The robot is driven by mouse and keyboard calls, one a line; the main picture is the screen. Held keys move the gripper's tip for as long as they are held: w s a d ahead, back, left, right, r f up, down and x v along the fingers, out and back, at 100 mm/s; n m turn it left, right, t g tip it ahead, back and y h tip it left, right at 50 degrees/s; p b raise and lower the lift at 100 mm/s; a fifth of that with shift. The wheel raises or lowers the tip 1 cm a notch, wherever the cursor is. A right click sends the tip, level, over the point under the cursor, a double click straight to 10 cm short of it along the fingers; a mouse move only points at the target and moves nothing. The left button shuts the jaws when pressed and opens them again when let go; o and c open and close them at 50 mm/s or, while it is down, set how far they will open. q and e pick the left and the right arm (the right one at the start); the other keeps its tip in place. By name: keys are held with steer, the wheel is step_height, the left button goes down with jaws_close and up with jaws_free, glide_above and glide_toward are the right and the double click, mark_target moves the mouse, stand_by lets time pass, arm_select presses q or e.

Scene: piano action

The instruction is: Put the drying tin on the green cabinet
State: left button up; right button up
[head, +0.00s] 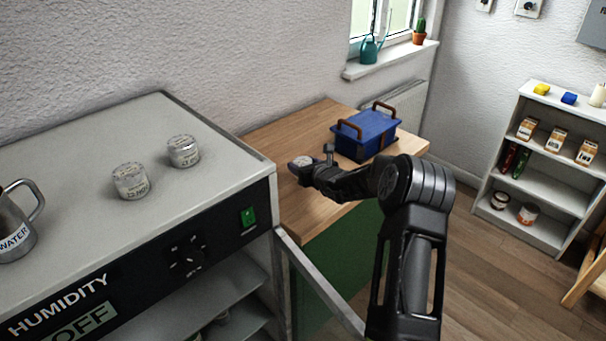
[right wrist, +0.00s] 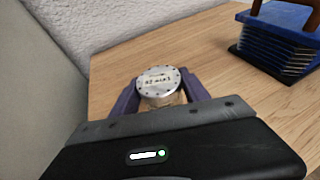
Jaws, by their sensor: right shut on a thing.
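My right gripper (head: 304,168) is shut on a small round drying tin (head: 301,161) with a pale lid. In the right wrist view the tin (right wrist: 160,80) stands between the two fingers (right wrist: 160,92), its lid facing up with a label and small dots round the rim. It is at the wooden top (head: 270,136) of the green cabinet (head: 347,245), near the left part. I cannot tell whether its base touches the wood. Two similar tins, one nearer (head: 130,182) and one farther (head: 183,151), stand on the grey humidity cabinet (head: 75,150). My left gripper is not in view.
A blue box (head: 366,135) with brown handles stands on the wooden top, right of the tin. The humidity cabinet's side rises close on the left, with its door (head: 318,285) open. A metal water jug (head: 15,225) stands on it. A white shelf (head: 537,190) is far right.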

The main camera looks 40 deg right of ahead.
step_height(320, 180, down, 4)
steer(key=shift+r+p, duration=0.15)
steer(key=shift+p, duration=0.35)
steer(key=shift+f+b, duration=0.3)
steer(key=shift+b, duration=0.05)
steer(key=o, duration=1.4)
steer(key=shift+r, duration=0.1)
steer(key=shift+r, duration=0.1)
